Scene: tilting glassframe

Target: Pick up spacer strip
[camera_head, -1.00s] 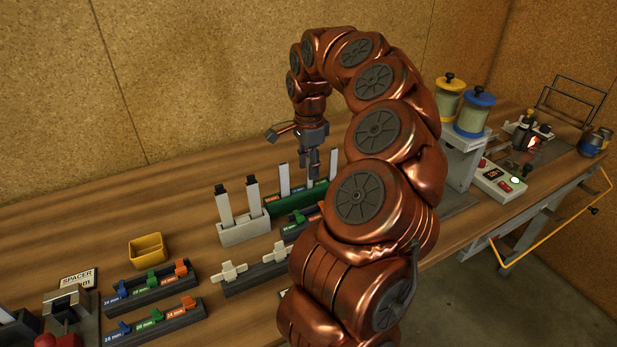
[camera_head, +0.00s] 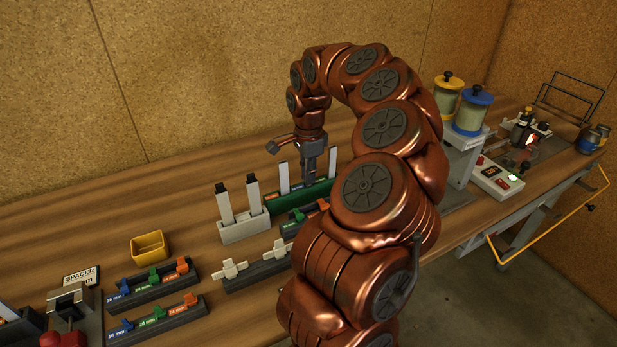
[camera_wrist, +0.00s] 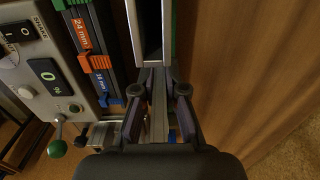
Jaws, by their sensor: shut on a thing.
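The green rack (camera_head: 300,201) stands on the bench, with pale upright strips in it. One spacer strip (camera_head: 284,178) stands left of my gripper and another (camera_head: 332,162) stands to its right. My gripper (camera_head: 310,178) points down at the rack's middle position. In the wrist view my gripper (camera_wrist: 159,92) is shut on a grey spacer strip (camera_wrist: 159,115) that runs between the two fingers. The strip's lower end is hidden in the head view, so I cannot tell if it is clear of the slot.
A grey holder (camera_head: 245,232) with two dark-tipped tools stands left of the rack. Black racks with coloured clips (camera_head: 152,284) and a yellow bin (camera_head: 149,246) are further left. A machine with two jars (camera_head: 472,112) is at right. The bench behind the rack is clear.

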